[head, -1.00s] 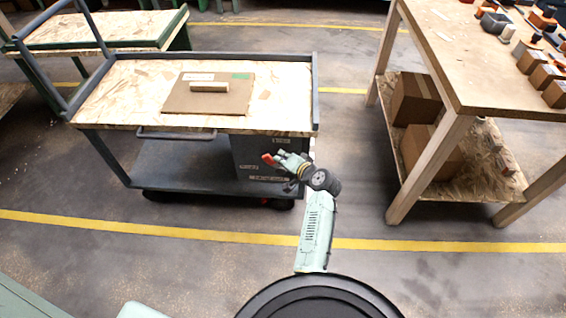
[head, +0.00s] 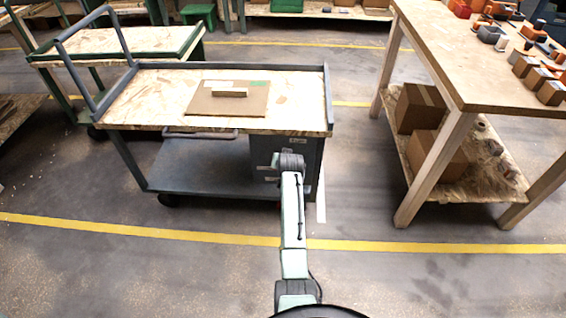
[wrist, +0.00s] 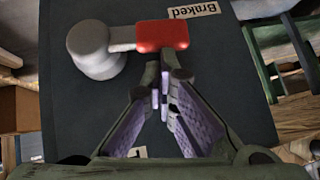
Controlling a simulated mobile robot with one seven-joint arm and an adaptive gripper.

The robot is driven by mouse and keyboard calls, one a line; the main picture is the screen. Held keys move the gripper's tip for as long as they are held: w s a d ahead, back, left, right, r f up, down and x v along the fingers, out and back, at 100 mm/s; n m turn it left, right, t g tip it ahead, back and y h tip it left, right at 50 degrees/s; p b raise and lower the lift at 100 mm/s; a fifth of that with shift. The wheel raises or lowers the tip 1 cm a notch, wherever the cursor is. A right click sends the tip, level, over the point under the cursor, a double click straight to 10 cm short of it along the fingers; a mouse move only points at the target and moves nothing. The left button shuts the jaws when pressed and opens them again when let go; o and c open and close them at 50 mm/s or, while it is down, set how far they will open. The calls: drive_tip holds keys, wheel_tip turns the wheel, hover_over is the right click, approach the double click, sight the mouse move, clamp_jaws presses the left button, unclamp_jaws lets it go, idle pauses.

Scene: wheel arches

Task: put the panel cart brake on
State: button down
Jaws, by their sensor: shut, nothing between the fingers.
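The panel cart (head: 328,100) stands ahead of me, with a dark box (head: 312,160) under the right end of its top. In the wrist view, the brake lever has a grey pivot knob (wrist: 92,48) and a red handle (wrist: 162,36) pointing right. The handle lies just below a label (wrist: 193,10) reading "Braked". My gripper (wrist: 160,98) is shut and empty, its tips just below the red handle; I cannot tell if they touch it. In the head view, my arm hides the lever and gripper. A second label (wrist: 137,152) is mostly hidden by my gripper.
A flat brown panel (head: 228,104) lies on the cart top. A wooden workbench (head: 455,60) with boxes on its lower shelf stands to the right. Another cart (head: 115,45) stands behind left. The floor between cart and workbench is clear.

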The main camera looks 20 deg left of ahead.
drive_tip(key=shift+a+f, duration=0.25)
drive_tip(key=shift+s, duration=0.1)
idle(0.5)
wheel_tip(320, 180, up, 5)
drive_tip(key=p, duration=0.3)
drive_tip(key=s+a+b+v, duration=0.1)
drive_tip(key=v, duration=0.8)
drive_tip(key=shift+a+f, duration=0.1)
